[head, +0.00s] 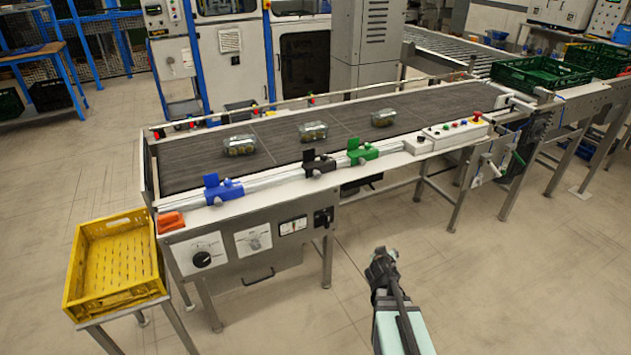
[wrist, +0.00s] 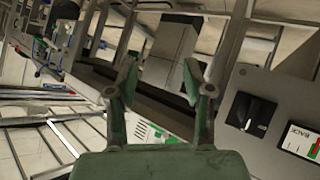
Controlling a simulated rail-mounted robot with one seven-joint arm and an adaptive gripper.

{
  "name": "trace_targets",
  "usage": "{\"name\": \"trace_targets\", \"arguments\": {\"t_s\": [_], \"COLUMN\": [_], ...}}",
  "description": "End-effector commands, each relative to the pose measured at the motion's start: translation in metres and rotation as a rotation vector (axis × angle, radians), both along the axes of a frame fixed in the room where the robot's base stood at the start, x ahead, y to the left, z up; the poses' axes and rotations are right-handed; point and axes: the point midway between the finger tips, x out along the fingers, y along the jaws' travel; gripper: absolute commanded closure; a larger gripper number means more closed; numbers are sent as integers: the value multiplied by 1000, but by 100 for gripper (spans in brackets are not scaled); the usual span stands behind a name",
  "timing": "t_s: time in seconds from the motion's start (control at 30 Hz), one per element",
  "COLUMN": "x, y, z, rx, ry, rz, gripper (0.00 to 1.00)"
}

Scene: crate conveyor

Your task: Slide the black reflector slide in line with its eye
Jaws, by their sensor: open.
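The black reflector slide (head: 319,163) sits on the pale rail (head: 285,174) along the near side of the conveyor, between the blue slide (head: 222,189) and the green slide (head: 361,152). Small red lights (head: 252,112) show along the far rail; I cannot tell which marks the black slide's eye. My gripper (head: 383,256) is in front of the conveyor, apart from the black slide and nearer the camera. In the wrist view my gripper (wrist: 160,75) has its fingers apart with nothing between them. I cannot make out the black slide in that view.
Several clear punnets, one at the middle (head: 312,131), stand on the dark belt (head: 205,166). A control box (head: 447,134) is right of the green slide. An orange block (head: 170,222) lies at the left end. A yellow crate (head: 120,217) stands left. The front floor is clear.

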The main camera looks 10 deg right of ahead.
Motion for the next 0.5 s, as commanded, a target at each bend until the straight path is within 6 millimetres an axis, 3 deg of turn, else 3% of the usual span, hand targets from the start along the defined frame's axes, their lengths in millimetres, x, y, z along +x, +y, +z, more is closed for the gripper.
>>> {"name": "trace_targets", "arguments": {"t_s": [0.03, 0.1, 0.23, 0.3, 0.5], "x": [24, 50, 78, 84, 79], "y": [0, 8, 42, 65, 115], "z": [30, 73, 134, 153, 167], "rx": [-20, -39, -32, -7, 105], "ry": [-112, -256, -459, -526, -605], "rz": [46, 132, 323, 429, 633], "gripper": [48, 48, 48, 48, 48]}}
